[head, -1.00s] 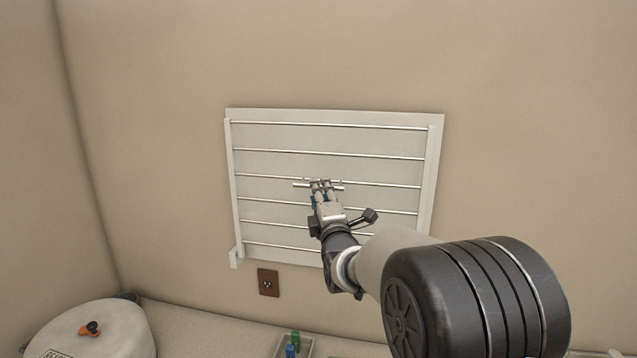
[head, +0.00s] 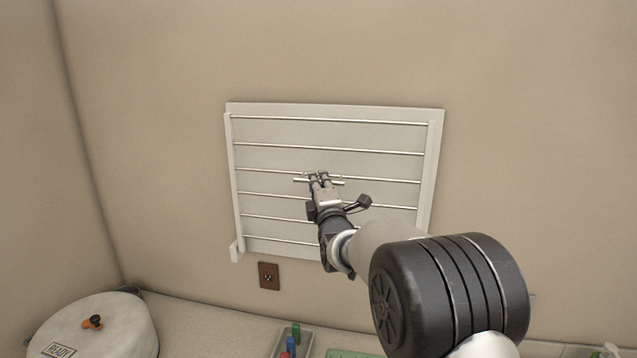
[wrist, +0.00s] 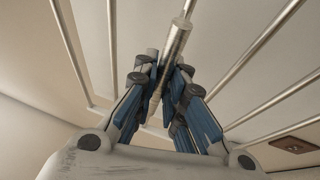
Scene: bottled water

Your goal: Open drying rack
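The drying rack (head: 231,190) is a pale frame with several thin metal rods, flat against the wall in the head view. A short metal handle bar (head: 300,180) sits at the middle of its front. My gripper (head: 318,177) reaches up to this bar from below right. In the wrist view, my gripper (wrist: 166,80) has its blue and grey fingers closed around the thick metal bar (wrist: 175,42), which passes between the fingertips. Rods fan out behind it. The fingers hide part of the bar.
A brown wall outlet (head: 269,276) is below the rack. On the counter are a round white container (head: 95,325) marked READY with an orange knob, a grey tray (head: 306,343) with small coloured items, and a green flat object (head: 350,354). The wall around the rack is bare.

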